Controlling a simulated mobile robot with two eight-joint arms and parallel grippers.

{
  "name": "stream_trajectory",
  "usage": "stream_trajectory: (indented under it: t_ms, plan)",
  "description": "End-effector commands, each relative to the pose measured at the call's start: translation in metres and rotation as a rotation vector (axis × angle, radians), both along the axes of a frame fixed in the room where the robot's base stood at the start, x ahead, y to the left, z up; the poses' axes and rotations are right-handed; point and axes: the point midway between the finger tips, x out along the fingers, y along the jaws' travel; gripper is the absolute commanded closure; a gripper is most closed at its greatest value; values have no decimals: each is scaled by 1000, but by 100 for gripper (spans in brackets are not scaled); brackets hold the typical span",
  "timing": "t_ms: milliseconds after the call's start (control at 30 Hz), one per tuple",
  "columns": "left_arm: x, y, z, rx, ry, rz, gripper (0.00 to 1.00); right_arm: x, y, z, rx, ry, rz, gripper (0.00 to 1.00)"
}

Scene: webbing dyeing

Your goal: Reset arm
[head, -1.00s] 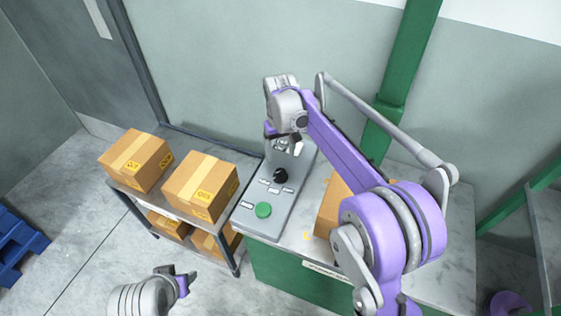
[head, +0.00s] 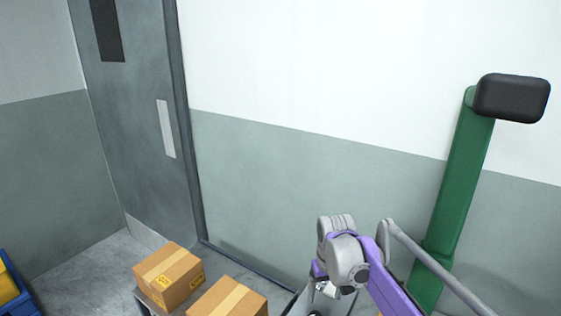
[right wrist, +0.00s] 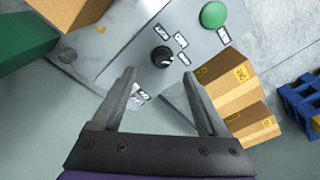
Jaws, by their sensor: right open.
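My right arm comes in from the lower right of the head view. Its gripper (head: 322,289) is near the bottom edge there, and its fingers are small and partly hidden. In the right wrist view my right gripper (right wrist: 160,78) is open, with nothing between its fingers. Beyond the fingers is a grey control panel (right wrist: 190,38) with a black knob (right wrist: 162,57), a green button (right wrist: 214,14) and small labels. The fingers appear apart from the knob. My left gripper is not in view.
Cardboard boxes (head: 168,276) sit on a low shelf at the lower left. Boxes (right wrist: 229,84) also show right of the fingers in the wrist view. A grey door (head: 140,120), a two-tone wall and a green post (head: 455,190) stand behind. A blue pallet (right wrist: 300,103) lies on the floor.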

Motion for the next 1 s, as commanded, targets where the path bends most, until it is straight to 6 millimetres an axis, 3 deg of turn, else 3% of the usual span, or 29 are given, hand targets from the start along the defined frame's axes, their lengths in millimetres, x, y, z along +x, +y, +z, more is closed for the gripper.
stream_trajectory:
  t_ms: [100,267,433,600,800,1000]
  plan:
    - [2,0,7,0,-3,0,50,-43,-13,18,7,-65,-26,24]
    - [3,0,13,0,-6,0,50,-101,-27,25,14,-153,-59,24]
    - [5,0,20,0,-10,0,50,-165,-38,16,22,-248,-94,24]
    - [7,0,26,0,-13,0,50,-220,-46,-6,29,-334,-124,24]
    - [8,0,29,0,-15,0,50,-254,-51,-28,33,-393,-146,24]
    - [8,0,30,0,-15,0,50,-261,-51,-34,34,-405,-151,24]
